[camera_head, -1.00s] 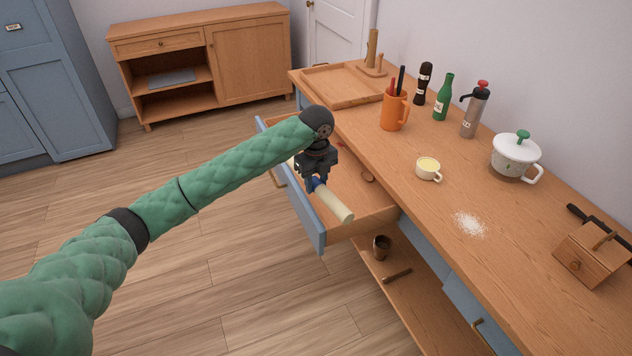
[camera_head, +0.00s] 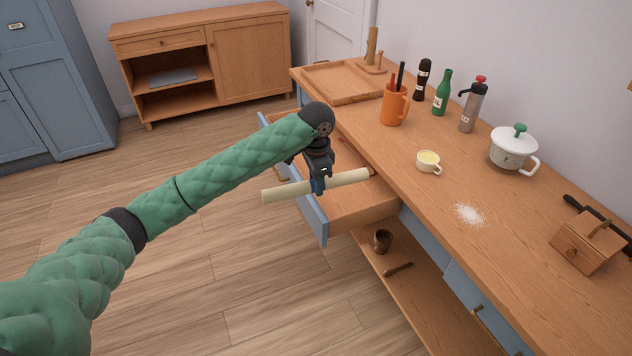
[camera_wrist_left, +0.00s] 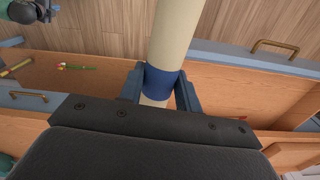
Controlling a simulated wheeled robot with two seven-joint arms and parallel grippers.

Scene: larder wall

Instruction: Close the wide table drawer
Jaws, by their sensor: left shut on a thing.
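The wide table drawer (camera_head: 313,218) has a blue front and a wooden inside, and stands pulled out from the left side of the wooden table (camera_head: 500,255). My left gripper (camera_head: 319,186) is above the open drawer, shut on a cream rod (camera_head: 345,180). The rod lies crosswise over the drawer, one end reaching out past its blue front. In the left wrist view the rod (camera_wrist_left: 174,35) has a blue band between the fingers (camera_wrist_left: 160,90). The drawer's handle is mostly hidden behind my left arm in the head view. My right gripper cannot be made out.
On the table stand an orange mug (camera_head: 392,108), a small cup (camera_head: 428,162), a green bottle (camera_head: 442,97), a lidded white pot (camera_head: 513,147) and a wooden box (camera_head: 586,246). A brown cup (camera_head: 382,240) sits on the lower shelf. The floor left of the drawer is clear.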

